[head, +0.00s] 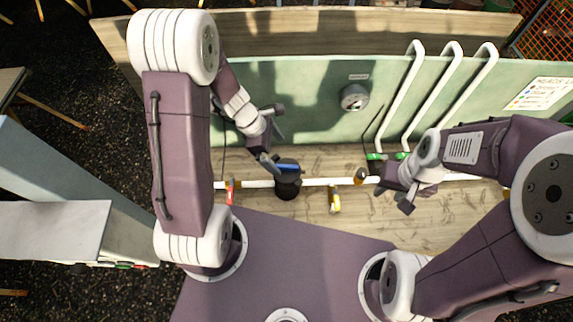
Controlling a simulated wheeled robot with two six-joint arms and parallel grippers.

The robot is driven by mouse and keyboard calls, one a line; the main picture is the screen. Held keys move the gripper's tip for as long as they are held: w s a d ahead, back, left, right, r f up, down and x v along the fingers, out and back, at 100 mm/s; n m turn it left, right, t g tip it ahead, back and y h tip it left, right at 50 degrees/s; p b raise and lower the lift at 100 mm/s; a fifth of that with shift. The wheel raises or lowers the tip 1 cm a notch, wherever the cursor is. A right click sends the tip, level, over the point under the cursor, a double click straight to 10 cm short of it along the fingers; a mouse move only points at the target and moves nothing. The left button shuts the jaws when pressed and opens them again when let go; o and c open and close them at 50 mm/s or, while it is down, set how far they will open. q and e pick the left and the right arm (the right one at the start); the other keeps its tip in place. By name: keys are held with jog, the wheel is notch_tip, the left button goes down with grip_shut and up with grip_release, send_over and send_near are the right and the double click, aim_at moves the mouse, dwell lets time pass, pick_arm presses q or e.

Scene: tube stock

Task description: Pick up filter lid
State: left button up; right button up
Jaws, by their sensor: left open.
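A dark round filter body (288,188) sits on the white pipe in the lower middle of the head view. A blue and black part (287,168) lies on its top; it looks like the filter lid, but it is too small to be sure. My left gripper (275,148) is open, just above and left of the filter in the picture. One finger overlaps the blue part's left edge; I cannot tell if they touch. My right gripper (394,197) is right of the filter, near the pipe, and its jaw opening is unclear.
The white pipe (315,182) runs across the wooden surface, with a red-handled valve (230,190) and a yellow-handled valve (335,200). A green back panel (310,105) carries a round gauge (354,97) and several bent white pipes (405,85). Bare wood (440,225) lies in front.

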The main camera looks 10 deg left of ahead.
aim_at(286, 166)
pick_arm(q)
jog(key=x, duration=0.3)
jog(key=shift+s, duration=0.2)
jog(key=shift+w+d+f, duration=0.15)
jog(key=shift+w+f, duration=0.05)
jog(key=shift+f, duration=0.1)
jog(key=x, duration=0.1)
jog(key=b+x, duration=0.1)
jog(key=x, duration=0.2)
jog(key=shift+s+f, duration=0.2)
jog(key=shift+s, duration=0.15)
jog(key=shift+w+d+f, duration=0.1)
jog(key=shift+d+f, duration=0.1)
jog(key=shift+f, duration=0.15)
jog(key=c, duration=1.3)
jog(key=shift+o, duration=0.2)
jog(key=shift+r, duration=0.1)
notch_tip(286, 166, up, 5)
jog(key=shift+w+f+p, duration=0.1)
jog(key=shift+f+p, duration=0.1)
jog(key=shift+p, duration=0.3)
jog(key=s+d+r, duration=0.3)
jog(key=d+r, duration=0.3)
jog(key=d, duration=0.5)
jog(key=shift+r+p, duration=0.2)
jog(key=shift+p, duration=0.25)
